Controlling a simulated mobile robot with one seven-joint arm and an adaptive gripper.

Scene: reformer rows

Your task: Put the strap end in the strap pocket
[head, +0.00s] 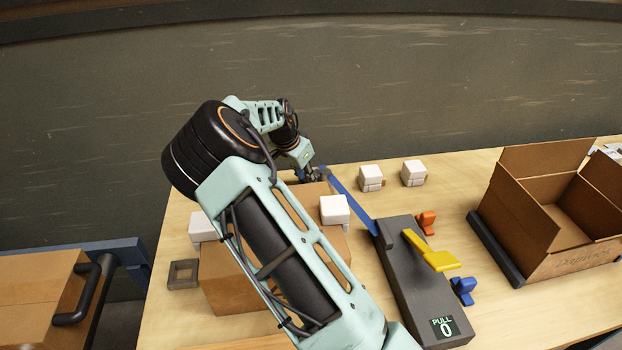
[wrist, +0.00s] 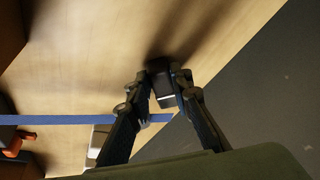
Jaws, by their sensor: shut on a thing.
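A flat blue strap (head: 350,202) runs from the dark grey device (head: 402,272) toward the back of the table, up to my gripper (head: 311,174). In the wrist view the strap (wrist: 60,119) stretches taut from the left to my gripper (wrist: 165,92). My gripper is shut on a small dark block (wrist: 161,82) with a pale line, which looks like the strap end. My fingers partly hide where the strap meets it. I cannot pick out the strap pocket for sure; a hollow dark square frame (head: 183,274) lies at the table's left.
A closed carton (head: 225,290) stands under my arm, with white blocks (head: 335,210) near it. More white blocks (head: 371,177) stand at the back. The device has a yellow lever (head: 432,251); orange (head: 427,222) and blue (head: 463,290) pieces sit beside it. An open carton (head: 545,215) is at right.

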